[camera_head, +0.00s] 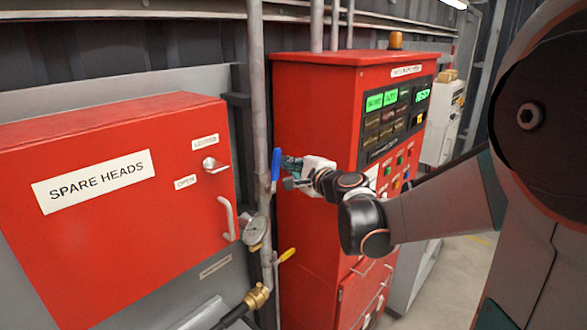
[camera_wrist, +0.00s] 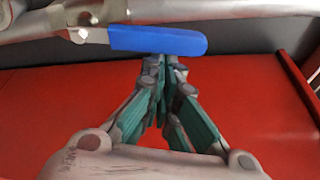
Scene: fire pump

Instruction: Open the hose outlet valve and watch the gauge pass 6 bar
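A blue-handled lever (camera_head: 276,170) stands upright on the grey vertical pipe (camera_head: 255,80). Its blue grip also spans the upper middle of the wrist view (camera_wrist: 158,40). A yellow-handled lever (camera_head: 287,255) is lower on the pipe, above a brass coupling (camera_head: 257,296). Neither is labelled as the hose outlet valve. My gripper (camera_head: 288,172) is beside the blue lever. In the wrist view its fingertips (camera_wrist: 165,65) lie just below the blue grip; contact and finger gap are unclear.
A red box (camera_head: 110,235) marked SPARE HEADS, with a handle and latch, stands left of the pipe. A red control cabinet (camera_head: 310,110) with green displays (camera_head: 383,99) stands behind my gripper. A black hose (camera_head: 232,317) leaves the coupling. Floor (camera_head: 455,270) shows at right.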

